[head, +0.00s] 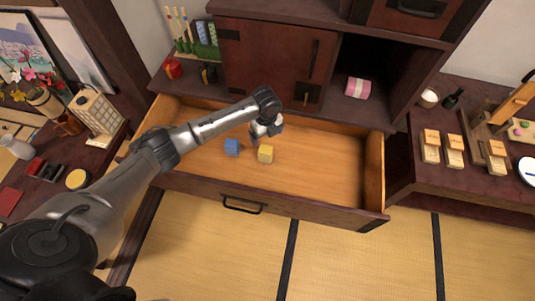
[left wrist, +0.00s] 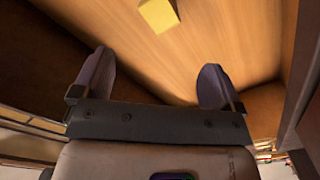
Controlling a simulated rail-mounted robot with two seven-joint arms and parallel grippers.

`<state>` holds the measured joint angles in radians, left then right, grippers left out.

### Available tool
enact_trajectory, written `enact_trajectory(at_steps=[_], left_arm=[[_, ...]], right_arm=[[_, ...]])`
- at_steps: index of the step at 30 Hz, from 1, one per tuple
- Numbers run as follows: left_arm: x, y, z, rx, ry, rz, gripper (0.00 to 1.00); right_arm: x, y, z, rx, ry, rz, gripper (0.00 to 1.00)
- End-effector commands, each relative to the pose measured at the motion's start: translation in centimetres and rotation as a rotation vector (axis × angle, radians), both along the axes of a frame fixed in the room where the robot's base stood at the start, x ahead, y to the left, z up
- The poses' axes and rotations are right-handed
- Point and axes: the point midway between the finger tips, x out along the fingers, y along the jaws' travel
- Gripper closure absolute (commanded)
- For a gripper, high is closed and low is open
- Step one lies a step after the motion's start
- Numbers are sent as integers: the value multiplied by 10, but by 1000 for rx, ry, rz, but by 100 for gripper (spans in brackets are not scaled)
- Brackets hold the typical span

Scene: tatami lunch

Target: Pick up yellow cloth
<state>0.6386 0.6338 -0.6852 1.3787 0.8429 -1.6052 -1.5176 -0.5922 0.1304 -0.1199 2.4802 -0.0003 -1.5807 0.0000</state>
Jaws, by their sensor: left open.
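The yellow cloth (head: 265,154) looks like a small folded block lying on the floor of the open drawer (head: 330,171). In the left wrist view the yellow cloth (left wrist: 158,15) is at the top edge, partly cut off, beyond the fingertips. My left gripper (head: 262,135) is over the drawer, just behind the yellow cloth in the head view. In the left wrist view the left gripper (left wrist: 155,66) has its two fingers wide apart with only bare drawer wood between them. It does not touch the cloth. My right gripper does not show.
A blue folded block (head: 231,147) lies left of the yellow cloth. The drawer's right half is bare. The cabinet (head: 275,60) rises behind the drawer, with a pink-and-white roll (head: 358,87) on its shelf. The drawer's front wall (head: 290,208) and side walls stand around the space.

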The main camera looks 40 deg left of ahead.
Motion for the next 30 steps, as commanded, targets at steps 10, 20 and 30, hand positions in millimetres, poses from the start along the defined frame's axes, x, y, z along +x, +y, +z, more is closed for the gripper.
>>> enact_trajectory(at_steps=[10,20,30], left_arm=[[-1,0,-57,0,2,-20,8],[0,0,-84,1,0,-19,8],[-1,4,-108,1,1,-19,8]], right_arm=[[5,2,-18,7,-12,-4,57],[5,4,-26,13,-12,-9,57],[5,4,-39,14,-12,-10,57]])
